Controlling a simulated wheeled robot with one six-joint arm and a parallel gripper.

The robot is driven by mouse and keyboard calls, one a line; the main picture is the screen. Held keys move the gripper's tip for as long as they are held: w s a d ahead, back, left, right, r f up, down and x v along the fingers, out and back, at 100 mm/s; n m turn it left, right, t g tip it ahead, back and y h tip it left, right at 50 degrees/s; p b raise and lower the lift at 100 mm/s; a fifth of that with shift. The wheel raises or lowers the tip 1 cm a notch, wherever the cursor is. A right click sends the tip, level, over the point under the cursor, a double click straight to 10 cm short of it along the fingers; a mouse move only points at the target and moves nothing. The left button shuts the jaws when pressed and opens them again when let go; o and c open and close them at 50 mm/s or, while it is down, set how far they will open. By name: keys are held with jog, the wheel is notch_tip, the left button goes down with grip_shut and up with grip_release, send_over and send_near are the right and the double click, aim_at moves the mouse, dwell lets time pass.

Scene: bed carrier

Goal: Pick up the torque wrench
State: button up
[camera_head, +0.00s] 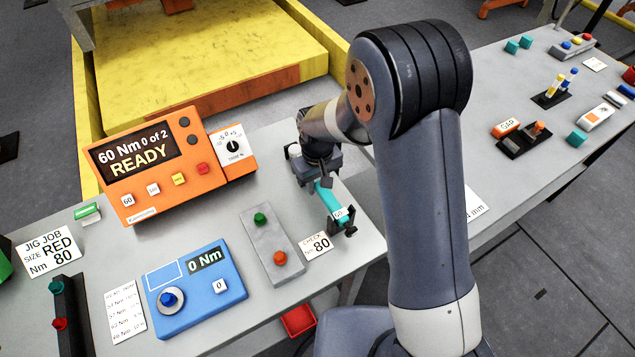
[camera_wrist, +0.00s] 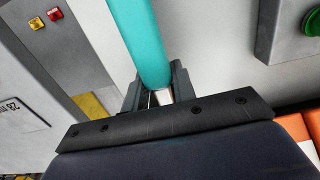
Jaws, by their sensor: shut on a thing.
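The torque wrench (camera_head: 328,198) has a teal handle, a small white label and a dark end piece. It lies along the right part of the grey table, pointing toward the near edge. My gripper (camera_head: 317,183) is shut on its far end. In the wrist view, the teal handle of the wrench (camera_wrist: 140,40) runs up from between the fingers of my gripper (camera_wrist: 158,92). A silvery part shows between the fingers. A dark holder at the near end of the wrench is partly visible; I cannot tell whether the wrench still rests in it.
An orange controller (camera_head: 150,165) reading READY stands at the left. A blue meter (camera_head: 195,290) and a grey button box (camera_head: 270,245) are nearer. A card marked 80 (camera_head: 317,246) lies beside the wrench. A second table (camera_head: 470,120) with small parts is at the right.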

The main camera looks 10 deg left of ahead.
aim_at(317, 181)
grip_shut()
notch_tip(317, 181, up, 10)
jog(key=shift+r+b, duration=0.1)
jog(key=shift+b, duration=0.7)
dwell(0.6)
